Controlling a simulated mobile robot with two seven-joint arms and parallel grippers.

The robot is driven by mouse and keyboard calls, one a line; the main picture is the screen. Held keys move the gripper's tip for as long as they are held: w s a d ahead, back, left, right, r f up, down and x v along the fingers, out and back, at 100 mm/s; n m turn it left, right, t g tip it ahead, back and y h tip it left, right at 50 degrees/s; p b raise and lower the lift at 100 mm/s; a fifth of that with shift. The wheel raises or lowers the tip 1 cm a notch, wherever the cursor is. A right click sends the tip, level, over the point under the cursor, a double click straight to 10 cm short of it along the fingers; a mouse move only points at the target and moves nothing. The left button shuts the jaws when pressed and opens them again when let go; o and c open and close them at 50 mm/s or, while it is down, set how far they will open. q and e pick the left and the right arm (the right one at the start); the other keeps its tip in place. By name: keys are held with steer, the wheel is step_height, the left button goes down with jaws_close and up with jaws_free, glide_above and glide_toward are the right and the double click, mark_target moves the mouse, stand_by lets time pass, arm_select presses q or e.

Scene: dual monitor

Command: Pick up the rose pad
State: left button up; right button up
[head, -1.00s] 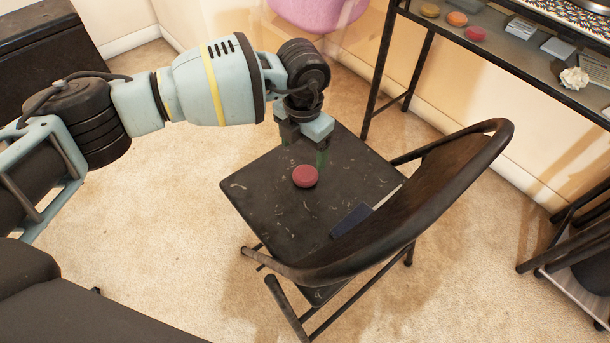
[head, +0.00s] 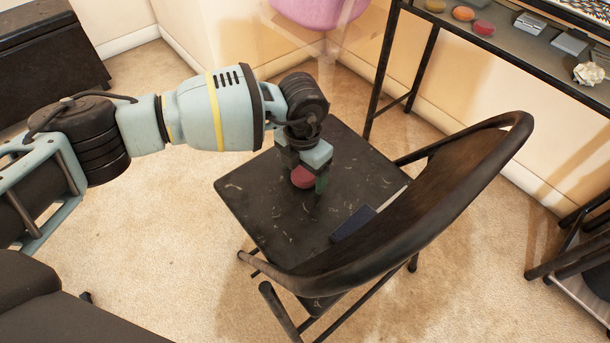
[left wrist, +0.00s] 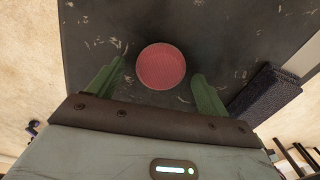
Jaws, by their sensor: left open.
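The rose pad (head: 302,178) is a small round rose-red disc on the dark seat of a folding chair (head: 262,205). My left gripper (head: 307,177) points down over it and hides part of it. In the left wrist view the whole round top of the pad (left wrist: 161,66) shows. There the green fingers of my left gripper (left wrist: 160,70) are open and spread to the left and right of the pad, with a gap on each side. I cannot tell exactly how high the fingertips are above the seat. My right gripper is not in view.
A dark blue item (head: 352,224) lies on the seat near the curved chair back (head: 450,185); it also shows in the left wrist view (left wrist: 265,95). A desk at upper right holds coloured discs (head: 463,13) and crumpled paper (head: 588,74). A pink bin (head: 318,12) stands behind.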

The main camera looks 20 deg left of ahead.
mark_target(303, 175)
arm_select(q)
steer(key=shift+c, duration=0.3)
steer(key=c, duration=1)
steer(key=shift+r, duration=0.15)
step_height(303, 175, up, 10)
steer(key=p, duration=0.4)
